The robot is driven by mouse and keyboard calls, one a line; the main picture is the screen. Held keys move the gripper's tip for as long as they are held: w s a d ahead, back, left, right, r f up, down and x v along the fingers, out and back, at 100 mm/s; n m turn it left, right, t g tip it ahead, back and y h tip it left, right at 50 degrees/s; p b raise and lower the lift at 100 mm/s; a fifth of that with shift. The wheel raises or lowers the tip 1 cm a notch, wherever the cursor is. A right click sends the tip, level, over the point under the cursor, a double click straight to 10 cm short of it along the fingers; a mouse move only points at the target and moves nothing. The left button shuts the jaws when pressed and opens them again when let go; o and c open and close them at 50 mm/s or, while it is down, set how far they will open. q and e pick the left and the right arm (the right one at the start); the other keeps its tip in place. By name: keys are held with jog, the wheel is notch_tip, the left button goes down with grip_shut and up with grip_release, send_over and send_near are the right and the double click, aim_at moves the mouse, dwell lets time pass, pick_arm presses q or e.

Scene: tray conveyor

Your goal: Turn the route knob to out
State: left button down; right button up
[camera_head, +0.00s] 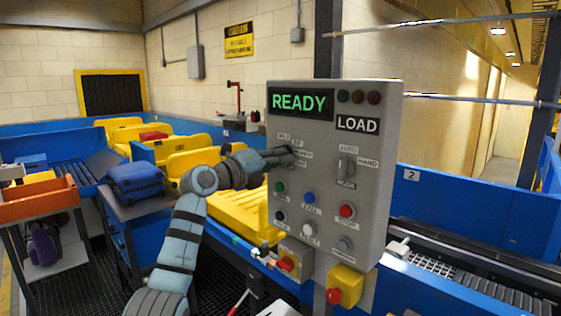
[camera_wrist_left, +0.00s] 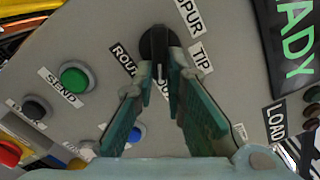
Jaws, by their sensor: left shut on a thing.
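The grey control panel (camera_head: 320,178) carries the route knob, a round dark knob (camera_wrist_left: 153,42) in the left wrist view, with labels SPUR, TIP and a partly hidden ROUTE label beside it. My left gripper (camera_head: 284,156) reaches the panel's upper left in the head view and mostly covers the knob there. In the left wrist view my left gripper (camera_wrist_left: 161,72) is shut on the knob's grip, one finger on each side. Which label the knob points at cannot be told, and the OUT label is largely hidden by a finger. My right gripper is not in view.
The panel display (camera_head: 300,102) reads READY, and a sign (camera_head: 358,124) reads LOAD. The mode knob (camera_head: 346,166) sits to the right. Green, blue, red and white buttons lie below, including a green send button (camera_wrist_left: 75,78). Yellow trays (camera_head: 190,160) stand behind my left arm.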

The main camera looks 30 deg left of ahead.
pick_arm(q)
jog(key=c, duration=1.9)
grip_release()
jog(key=shift+f, duration=0.25)
jog(key=shift+o, duration=1.3)
jog(key=shift+s+r, duration=0.1)
jog(key=shift+r, duration=0.05)
jog(key=v, duration=1.2)
